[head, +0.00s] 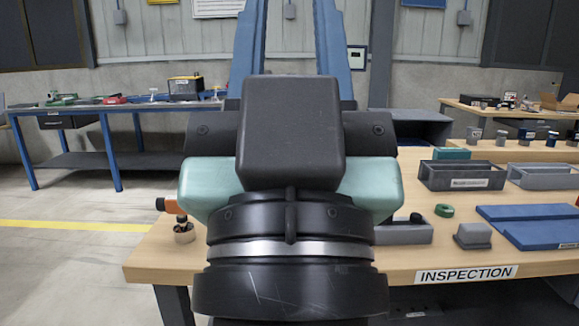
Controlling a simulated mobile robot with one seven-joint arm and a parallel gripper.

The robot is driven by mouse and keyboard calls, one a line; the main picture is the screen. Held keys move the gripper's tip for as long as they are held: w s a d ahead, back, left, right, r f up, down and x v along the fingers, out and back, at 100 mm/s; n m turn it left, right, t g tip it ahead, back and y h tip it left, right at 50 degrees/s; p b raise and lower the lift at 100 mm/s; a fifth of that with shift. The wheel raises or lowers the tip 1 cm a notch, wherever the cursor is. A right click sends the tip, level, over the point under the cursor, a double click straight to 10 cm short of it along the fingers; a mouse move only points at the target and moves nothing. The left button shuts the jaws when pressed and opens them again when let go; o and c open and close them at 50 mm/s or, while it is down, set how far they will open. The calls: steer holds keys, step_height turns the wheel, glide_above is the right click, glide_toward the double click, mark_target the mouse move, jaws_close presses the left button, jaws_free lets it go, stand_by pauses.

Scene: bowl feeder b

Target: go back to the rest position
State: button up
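My arm and gripper (291,20) fill the middle of the head view, close to the camera. A black wrist with a silver ring is at the bottom, with a black box above it and teal housing on both sides. Two blue fingers stand apart above the box and run up to the top edge. Their tips seem cut off by the frame. The wall shows between the fingers, and I see nothing held there. The hand hides the middle of the inspection table (400,262) behind it.
On the inspection table, an orange-and-black item (171,206) is at left. At right are a green ring (445,210), a grey block (472,235), blue plates (540,237) and a dark bin (461,177). A blue-legged bench (118,107) stands at back left. The left floor is clear.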

step_height(320, 180, up, 29)
steer(key=p, duration=2.8)
steer(key=shift+s, duration=0.25)
